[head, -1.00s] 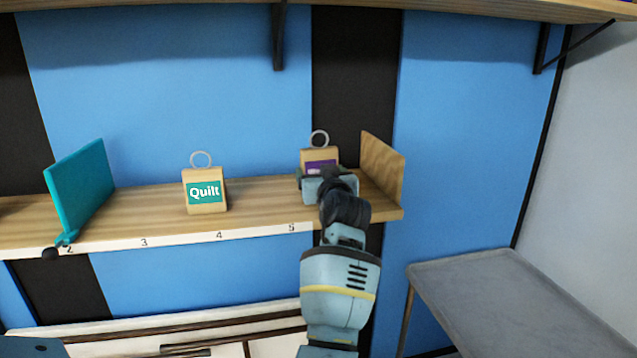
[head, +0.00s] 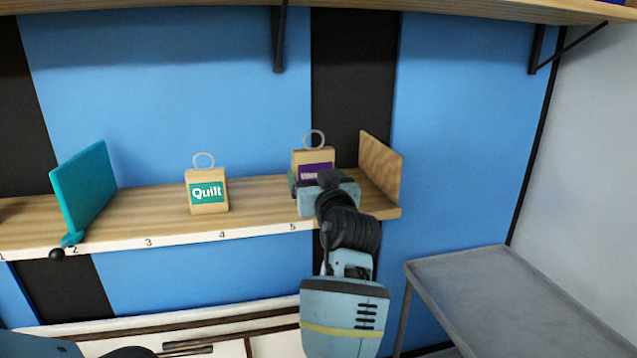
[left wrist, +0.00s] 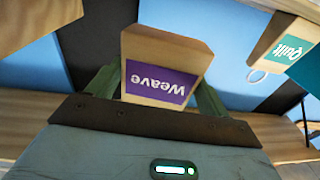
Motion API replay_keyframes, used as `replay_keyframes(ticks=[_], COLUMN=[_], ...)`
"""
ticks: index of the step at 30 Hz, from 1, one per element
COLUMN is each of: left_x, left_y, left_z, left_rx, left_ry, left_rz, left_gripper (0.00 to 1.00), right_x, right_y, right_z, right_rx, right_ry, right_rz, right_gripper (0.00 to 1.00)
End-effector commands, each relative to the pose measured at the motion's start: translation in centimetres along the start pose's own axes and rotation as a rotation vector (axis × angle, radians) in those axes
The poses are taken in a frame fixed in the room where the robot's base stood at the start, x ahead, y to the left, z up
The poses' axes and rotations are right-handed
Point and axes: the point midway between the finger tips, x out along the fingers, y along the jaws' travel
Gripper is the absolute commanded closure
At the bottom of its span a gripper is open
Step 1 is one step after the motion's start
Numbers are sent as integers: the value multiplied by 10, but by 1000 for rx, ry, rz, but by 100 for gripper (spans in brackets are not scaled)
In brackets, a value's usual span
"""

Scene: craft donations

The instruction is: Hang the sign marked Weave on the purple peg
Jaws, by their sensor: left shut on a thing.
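The Weave sign (head: 314,160) is a wooden block with a purple label and a grey ring on top. It is at the right end of the shelf, near marker 5. The left wrist view shows it (left wrist: 164,68) upside down, with "Weave" readable. My left gripper (head: 322,192) is shut on it, a green finger (left wrist: 151,92) at each side. I cannot tell whether the sign touches the shelf. The gripper hides its lower part in the head view. No purple peg shows in these frames. My right gripper is not in view.
A Quilt sign (head: 207,190) stands on the wooden shelf (head: 262,192) to the left. A teal panel (head: 85,190) stands farther left, and a wooden end panel (head: 381,172) close to the right of the gripper. A grey table (head: 500,290) is at lower right.

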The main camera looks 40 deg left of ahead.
Motion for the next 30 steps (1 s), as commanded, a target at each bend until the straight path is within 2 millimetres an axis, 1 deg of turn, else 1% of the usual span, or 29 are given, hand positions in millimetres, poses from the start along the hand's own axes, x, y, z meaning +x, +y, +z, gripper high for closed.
replay_keyframes(ticks=[1,9,12,15,24,28,30], left_x=[-35,-62,-69,-72,-71,-64,-56], left_y=[31,29,28,28,29,30,30], left_z=[21,19,18,19,19,20,22], left_rx=[-24,-25,-25,-25,-24,-24,-23], left_ry=[-68,-70,-69,-70,-71,-70,-72], left_rz=[70,70,70,69,70,71,70], left_gripper=[41,41,41,41,41,41,41], right_x=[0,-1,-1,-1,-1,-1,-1], right_y=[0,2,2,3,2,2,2], right_z=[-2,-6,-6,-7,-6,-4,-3], right_rx=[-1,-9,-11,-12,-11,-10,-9], right_ry=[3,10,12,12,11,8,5], right_rz=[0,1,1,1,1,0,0], right_gripper=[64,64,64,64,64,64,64])
